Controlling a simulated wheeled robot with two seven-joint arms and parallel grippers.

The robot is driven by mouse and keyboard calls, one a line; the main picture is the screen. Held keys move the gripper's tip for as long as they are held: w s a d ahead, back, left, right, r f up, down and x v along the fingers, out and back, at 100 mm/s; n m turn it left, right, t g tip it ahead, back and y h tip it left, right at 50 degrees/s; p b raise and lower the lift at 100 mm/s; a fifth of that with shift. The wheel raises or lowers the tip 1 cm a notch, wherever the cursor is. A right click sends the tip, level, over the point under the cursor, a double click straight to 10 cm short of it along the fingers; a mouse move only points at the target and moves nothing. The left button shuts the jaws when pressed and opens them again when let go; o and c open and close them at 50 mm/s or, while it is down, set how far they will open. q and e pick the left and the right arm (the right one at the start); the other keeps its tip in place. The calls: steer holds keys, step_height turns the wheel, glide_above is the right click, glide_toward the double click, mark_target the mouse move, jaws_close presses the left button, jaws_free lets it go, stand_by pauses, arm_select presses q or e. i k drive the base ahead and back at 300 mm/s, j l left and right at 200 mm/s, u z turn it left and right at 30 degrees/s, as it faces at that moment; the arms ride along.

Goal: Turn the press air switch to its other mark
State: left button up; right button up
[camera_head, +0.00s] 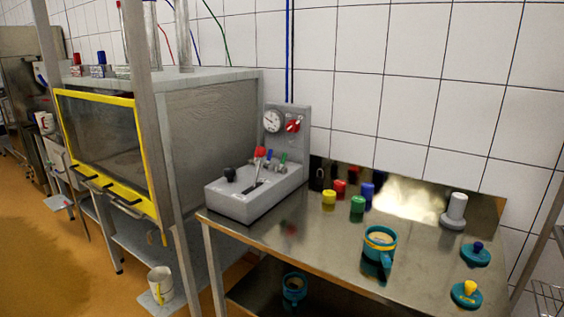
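A grey control box (243,207) stands at the left end of a steel table. Its raised back panel carries a round gauge (273,121) and a red rotary switch (293,125) with a small tilted handle. On its lower top are a lever with a red grip (260,152), standing up from a slot, and a black knob (229,174). I cannot tell for certain which of these is the press air switch; the marks are too small to read. Neither of my grippers is in view.
The steel table (320,240) also holds yellow and green weights or caps, a teal mould (379,242), a grey post (455,211) and two teal lids (475,254). A yellow-framed glass cabinet (100,145) stands left. A white bucket (160,284) sits below. The table's front middle is clear.

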mark_target(294, 126)
steer(key=i+j, duration=0.2)
steer(key=j, duration=0.15)
steer(key=i+j, duration=0.2)
steer(key=j, duration=0.2)
steer(key=i+j, duration=0.2)
steer(key=j, duration=0.15)
